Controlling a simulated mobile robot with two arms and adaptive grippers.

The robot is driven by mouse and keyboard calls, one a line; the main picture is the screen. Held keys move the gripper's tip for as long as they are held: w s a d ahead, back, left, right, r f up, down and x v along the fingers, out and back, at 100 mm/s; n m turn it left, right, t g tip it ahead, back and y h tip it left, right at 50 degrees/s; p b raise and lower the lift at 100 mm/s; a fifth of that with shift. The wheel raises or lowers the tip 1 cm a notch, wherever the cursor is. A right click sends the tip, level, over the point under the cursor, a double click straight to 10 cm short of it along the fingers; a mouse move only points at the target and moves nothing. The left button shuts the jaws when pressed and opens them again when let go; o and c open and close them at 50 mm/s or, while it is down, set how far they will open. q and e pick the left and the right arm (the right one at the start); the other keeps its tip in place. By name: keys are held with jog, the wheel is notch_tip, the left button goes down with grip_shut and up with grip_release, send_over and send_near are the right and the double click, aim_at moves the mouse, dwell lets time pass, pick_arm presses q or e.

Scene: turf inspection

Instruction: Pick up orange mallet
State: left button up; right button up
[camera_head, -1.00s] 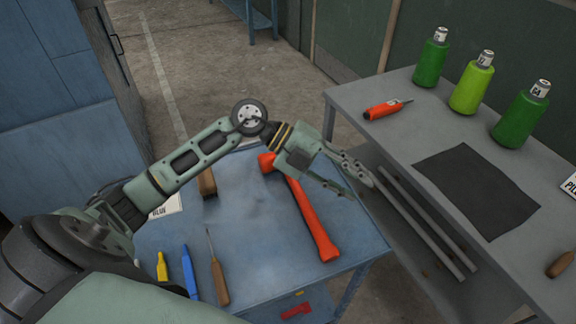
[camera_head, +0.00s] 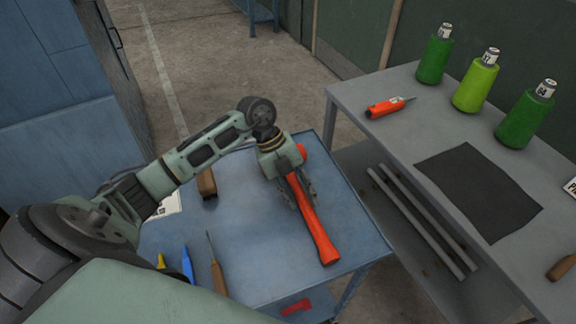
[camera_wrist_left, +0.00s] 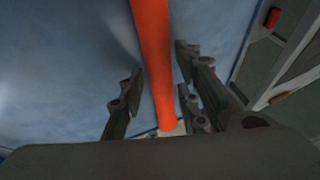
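The orange mallet (camera_head: 319,238) lies on the blue table (camera_head: 245,245); part of it is hidden by my left gripper. My left gripper (camera_head: 302,200) is over the upper part of its handle, pointing down along it. In the left wrist view, the handle (camera_wrist_left: 153,45) runs between the two spread fingers of the left gripper (camera_wrist_left: 158,62). Gaps show on both sides, a narrower one on the right, so it is open and not shut on the handle. My right gripper is not in view.
A brush (camera_head: 207,184), a wooden-handled tool (camera_head: 218,275), a blue tool (camera_head: 187,262) and a yellow tool (camera_head: 161,261) lie on the table's left. A grey bench (camera_head: 390,133) with green bottles (camera_head: 473,85) and an orange-handled tool (camera_head: 384,108) stands at the right.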

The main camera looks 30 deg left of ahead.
pick_arm(q)
jog(key=shift+d+f, duration=0.15)
jog(key=shift+f, duration=0.05)
grip_shut()
jog(key=shift+w+r, duration=0.1)
jog(key=shift+r, duration=0.05)
dwell(0.3)
